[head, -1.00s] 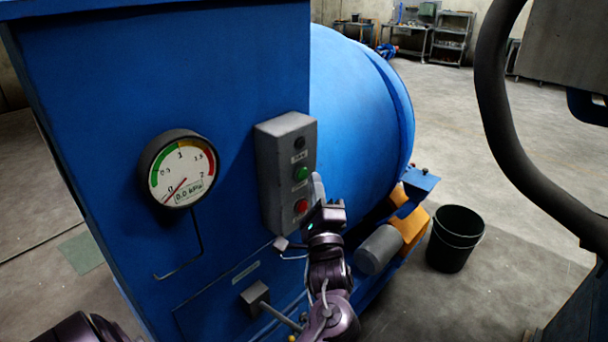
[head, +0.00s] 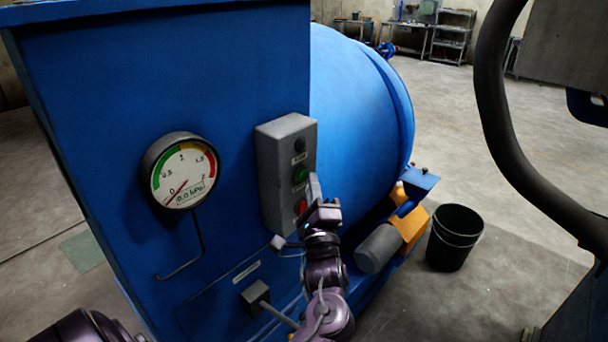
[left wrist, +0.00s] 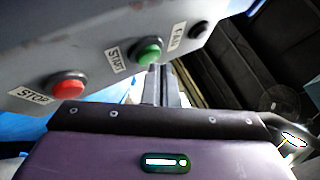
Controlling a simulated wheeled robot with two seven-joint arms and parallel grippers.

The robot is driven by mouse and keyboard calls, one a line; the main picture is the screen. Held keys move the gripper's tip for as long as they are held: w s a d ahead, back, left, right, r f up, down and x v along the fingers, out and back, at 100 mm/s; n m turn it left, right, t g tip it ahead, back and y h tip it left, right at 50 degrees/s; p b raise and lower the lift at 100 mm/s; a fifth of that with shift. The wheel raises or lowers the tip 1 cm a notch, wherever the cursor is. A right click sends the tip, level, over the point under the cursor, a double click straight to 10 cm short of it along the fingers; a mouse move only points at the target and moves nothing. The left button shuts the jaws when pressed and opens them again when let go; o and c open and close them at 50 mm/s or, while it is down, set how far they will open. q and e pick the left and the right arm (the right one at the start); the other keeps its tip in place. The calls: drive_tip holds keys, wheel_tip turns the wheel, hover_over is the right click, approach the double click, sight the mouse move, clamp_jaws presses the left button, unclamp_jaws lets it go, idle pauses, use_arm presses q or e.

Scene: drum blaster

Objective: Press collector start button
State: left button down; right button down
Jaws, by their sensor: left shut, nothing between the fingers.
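The grey control box (head: 270,175) is mounted on the blue housing, with a dark lamp or button at the top, a green button (head: 300,174) in the middle and a red button (head: 300,207) below. In the left wrist view the green button (left wrist: 149,52) sits by a START label and the red button (left wrist: 68,86) by a STOP label. My left gripper (head: 314,186) is shut and empty, its fingers just right of the green button in the head view. In the left wrist view the fingertips (left wrist: 160,75) show close by the green button; contact cannot be told. My right gripper is not in view.
A pressure gauge (head: 183,172) reading 0.0 kPa is left of the box. A blue drum (head: 360,110) stands behind the housing. A black bucket (head: 455,238) is on the floor at right. A thick dark hose (head: 510,150) curves down at far right.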

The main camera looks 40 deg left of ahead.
use_arm(q)
drive_tip(key=shift+a+p, duration=0.3)
drive_tip(key=shift+a, duration=0.15)
idle(0.6)
drive_tip(key=shift+d+p, duration=0.5)
drive_tip(key=shift+d, duration=0.35)
drive_tip(key=d, duration=0.1)
drive_tip(key=d+p, duration=0.1)
drive_tip(key=d, duration=0.3)
drive_tip(key=shift+s+p, duration=0.25)
drive_tip(key=shift+p, duration=0.1)
